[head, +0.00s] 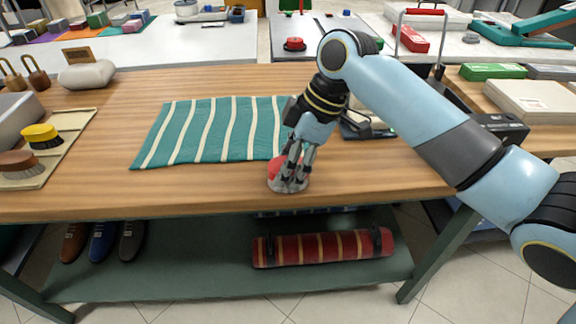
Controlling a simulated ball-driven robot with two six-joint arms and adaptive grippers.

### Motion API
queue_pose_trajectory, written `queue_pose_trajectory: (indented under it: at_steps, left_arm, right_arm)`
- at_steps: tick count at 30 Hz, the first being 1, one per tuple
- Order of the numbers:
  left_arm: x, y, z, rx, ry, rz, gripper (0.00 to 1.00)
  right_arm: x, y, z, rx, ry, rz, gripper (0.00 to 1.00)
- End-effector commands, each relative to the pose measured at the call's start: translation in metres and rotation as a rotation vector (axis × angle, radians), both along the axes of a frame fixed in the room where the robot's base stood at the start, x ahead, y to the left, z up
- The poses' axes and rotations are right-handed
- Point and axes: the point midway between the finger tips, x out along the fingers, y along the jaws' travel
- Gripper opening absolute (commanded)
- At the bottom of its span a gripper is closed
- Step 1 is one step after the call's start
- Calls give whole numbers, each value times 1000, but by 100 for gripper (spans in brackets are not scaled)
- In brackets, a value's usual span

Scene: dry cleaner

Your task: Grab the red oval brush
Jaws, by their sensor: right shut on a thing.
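The red oval brush (273,172) is at the front edge of the wooden table, right of the striped cloth's lower corner. Its red top shows at the left of my right gripper, and a pale grey lower part shows under the fingers. My right gripper (291,180) points down and is shut on the brush, its fingers covering much of it. I cannot tell whether the brush still touches the tabletop. My left gripper is not in view.
A teal striped cloth (205,135) lies flat on the wooden table (100,190). At left, a mat (70,137) holds a yellow brush (40,136) and a brown brush (18,164). Shoes (102,242) and a red striped roll (322,248) lie on the shelf below. The table's front left is clear.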

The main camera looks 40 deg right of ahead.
Motion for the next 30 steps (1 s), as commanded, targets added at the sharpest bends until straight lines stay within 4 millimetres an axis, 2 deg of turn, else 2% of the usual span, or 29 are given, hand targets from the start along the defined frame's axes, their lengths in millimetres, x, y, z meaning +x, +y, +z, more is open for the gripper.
queue_pose_trajectory:
  at_steps: [5, 10, 15, 21, 30]
  left_arm:
    - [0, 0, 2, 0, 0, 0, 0]
    - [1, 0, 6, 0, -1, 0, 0]
    - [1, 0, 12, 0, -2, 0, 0]
    - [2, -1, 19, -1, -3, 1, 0]
    - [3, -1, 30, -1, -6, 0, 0]
  right_arm:
    - [1, 0, 15, 0, -4, 0, 17]
    - [2, 0, 44, -1, -6, 1, 17]
    - [-30, -30, 64, -11, -1, 2, 17]
    - [-59, -56, 88, -12, 2, 3, 17]
    - [-81, -76, 106, -5, 0, 1, 17]
